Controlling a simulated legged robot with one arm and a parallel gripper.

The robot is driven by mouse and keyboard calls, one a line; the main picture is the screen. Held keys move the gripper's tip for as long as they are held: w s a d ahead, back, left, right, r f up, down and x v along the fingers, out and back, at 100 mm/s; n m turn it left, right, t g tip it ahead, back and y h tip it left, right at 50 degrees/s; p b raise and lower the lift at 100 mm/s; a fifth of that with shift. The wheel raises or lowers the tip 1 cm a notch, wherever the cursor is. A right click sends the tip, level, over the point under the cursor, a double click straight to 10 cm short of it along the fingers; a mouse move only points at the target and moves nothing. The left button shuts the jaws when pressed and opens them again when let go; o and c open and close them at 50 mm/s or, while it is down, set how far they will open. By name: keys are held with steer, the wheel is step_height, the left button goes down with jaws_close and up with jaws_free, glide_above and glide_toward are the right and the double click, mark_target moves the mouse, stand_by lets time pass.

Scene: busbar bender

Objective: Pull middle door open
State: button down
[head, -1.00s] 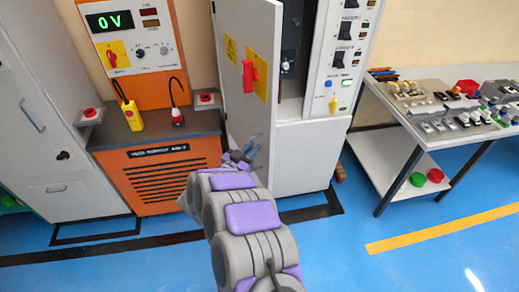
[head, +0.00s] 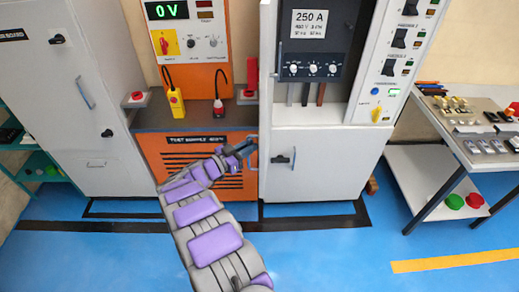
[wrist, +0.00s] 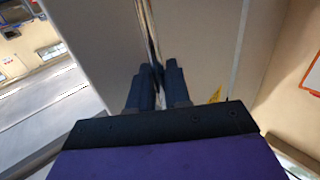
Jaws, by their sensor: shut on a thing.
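The grey middle cabinet door (head: 268,60) stands swung far out to the left and shows nearly edge-on. Its red handle (head: 252,75) shows from the side. A slim vertical pull handle (head: 254,158) is on the door's outer side lower down. My gripper (head: 248,147) is at this handle from the left. In the wrist view my gripper (wrist: 158,70) is shut around the shiny vertical handle (wrist: 146,25), with the grey door face (wrist: 195,45) behind it. The opened cabinet shows a 250 A panel (head: 308,45) with several knobs and bars below. The exact finger contact is partly hidden.
A lower cabinet panel with a black handle (head: 282,160) is shut. An orange test bench (head: 195,155) stands at the left, beside a grey cabinet (head: 75,100). A table (head: 465,150) with parts is at the right. The blue floor in front is clear.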

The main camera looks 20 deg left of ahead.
steer(key=shift+a+r, duration=0.1)
steer(key=shift+a, duration=1.85)
steer(key=c, duration=1.3)
jaws_free()
steer(key=shift+c, duration=0.2)
steer(key=p+v, duration=0.2)
steer(key=v, duration=1.5)
steer(key=shift+a, duration=0.25)
steer(key=shift+s, duration=0.1)
